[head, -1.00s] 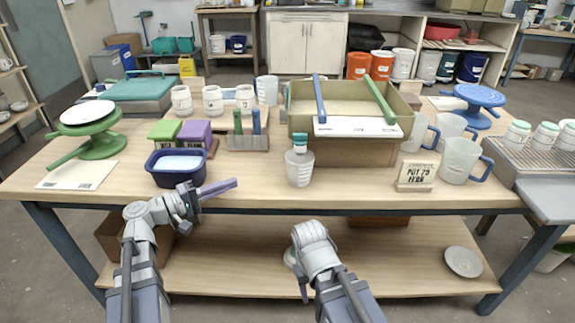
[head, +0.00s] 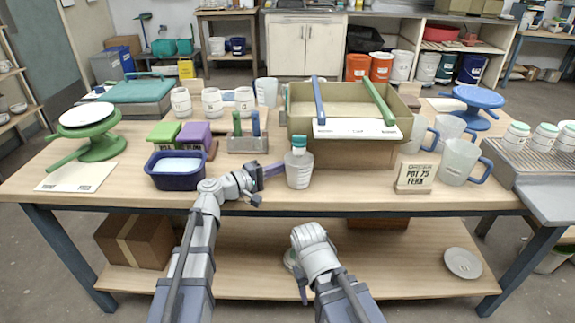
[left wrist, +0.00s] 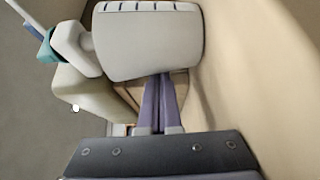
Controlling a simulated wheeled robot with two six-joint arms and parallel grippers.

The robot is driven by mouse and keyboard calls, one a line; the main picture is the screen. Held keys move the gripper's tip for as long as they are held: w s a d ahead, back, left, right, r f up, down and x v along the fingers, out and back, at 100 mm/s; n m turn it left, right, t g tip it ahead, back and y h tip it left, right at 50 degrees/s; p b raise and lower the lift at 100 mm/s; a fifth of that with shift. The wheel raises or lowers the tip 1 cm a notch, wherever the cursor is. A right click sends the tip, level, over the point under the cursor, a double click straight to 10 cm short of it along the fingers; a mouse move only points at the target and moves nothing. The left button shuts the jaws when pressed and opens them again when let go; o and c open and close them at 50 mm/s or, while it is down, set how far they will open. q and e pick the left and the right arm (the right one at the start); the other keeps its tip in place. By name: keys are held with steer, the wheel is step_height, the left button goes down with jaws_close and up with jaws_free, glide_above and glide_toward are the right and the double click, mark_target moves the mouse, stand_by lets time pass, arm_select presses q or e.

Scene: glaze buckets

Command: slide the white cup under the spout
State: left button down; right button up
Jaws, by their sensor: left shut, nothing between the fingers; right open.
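The white cup (head: 299,171) stands upright on the table in front of the tan tank. It shows large in the left wrist view (left wrist: 148,42), with dark tick marks on one edge. A white spout piece with a teal part (head: 299,146) shows just above the cup; whether it is centred over the cup I cannot tell. It also shows in the left wrist view (left wrist: 72,45). My left gripper (head: 281,168) is shut and empty, its purple fingertips at the cup's left side; contact is unclear. My right gripper (head: 303,288) is low, before the table's front edge, open and mostly hidden.
The tan tank (head: 350,150) stands behind the cup. A navy tub (head: 177,181) and a holder with green and blue handles (head: 248,144) are to the left. A label stand (head: 414,178) and clear jugs (head: 460,158) are to the right. The table between cup and label stand is clear.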

arm_select(q)
steer(key=shift+w+d, duration=0.2)
steer(key=shift+d, duration=0.15)
steer(key=s, duration=0.2)
steer(key=shift+s+a, duration=0.15)
steer(key=shift+s, duration=0.15)
steer(key=shift+w, duration=0.1)
